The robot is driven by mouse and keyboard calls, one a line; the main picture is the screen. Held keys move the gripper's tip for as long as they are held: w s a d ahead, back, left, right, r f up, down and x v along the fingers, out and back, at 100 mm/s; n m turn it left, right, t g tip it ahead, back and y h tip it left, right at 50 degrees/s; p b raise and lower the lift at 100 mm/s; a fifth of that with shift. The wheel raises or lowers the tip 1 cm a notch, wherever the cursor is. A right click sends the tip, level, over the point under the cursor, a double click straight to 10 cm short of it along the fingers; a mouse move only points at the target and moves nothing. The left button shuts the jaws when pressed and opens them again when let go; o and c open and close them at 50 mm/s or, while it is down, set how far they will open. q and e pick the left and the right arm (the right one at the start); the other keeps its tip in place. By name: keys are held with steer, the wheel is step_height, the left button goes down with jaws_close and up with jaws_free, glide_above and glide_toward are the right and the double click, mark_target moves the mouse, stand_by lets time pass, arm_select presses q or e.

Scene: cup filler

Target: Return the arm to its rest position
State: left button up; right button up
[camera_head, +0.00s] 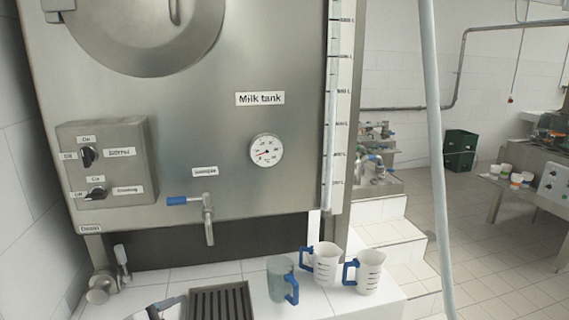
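A small grey, blue and dark part, which looks like the tip of my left gripper (160,309), shows at the bottom edge, left of the drain grate. Most of it is cut off by the frame, so its fingers cannot be judged. My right gripper is not in view. A bluish clear cup (280,280) with a blue handle stands on the white tiled ledge (232,271), right of the grate. Two white measuring cups with blue handles, one in the middle (325,265) and one at the right (368,273), stand beside it, upright.
The steel milk tank (230,110) fills the left, with a blue-levered tap (208,222) above the drain grate (221,302). A control box (105,160) juts from the tank. A pale vertical pole (436,160) stands at right. Tiled steps (390,240) lie behind the cups.

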arm_select(q)
steer(key=s+d+f+n+g, duration=0.2)
steer(key=s+d+f+n, duration=0.15)
steer(key=f, duration=0.45)
steer(key=s+d+f+n+g, duration=0.2)
steer(key=s+d+f, duration=0.25)
steer(key=f, duration=0.35)
steer(key=s+d+f+n+g, duration=0.2)
steer(key=s+d+f+n, duration=0.15)
steer(key=f, duration=0.45)
steer(key=s+f+n+g+y, duration=0.1)
steer(key=s+f+n+g, duration=0.1)
steer(key=s, duration=0.6)
steer(key=s+f+n+g+y, duration=0.2)
steer(key=s+f+n+g, duration=0.1)
steer(key=s+f+n, duration=0.2)
steer(key=s+n, duration=0.1)
steer(key=s, duration=0.1)
steer(key=shift+s+a+f+b, duration=0.15)
steer(key=shift+s+a+b, duration=0.15)
steer(key=shift+s, duration=0.05)
steer(key=shift+w, duration=0.1)
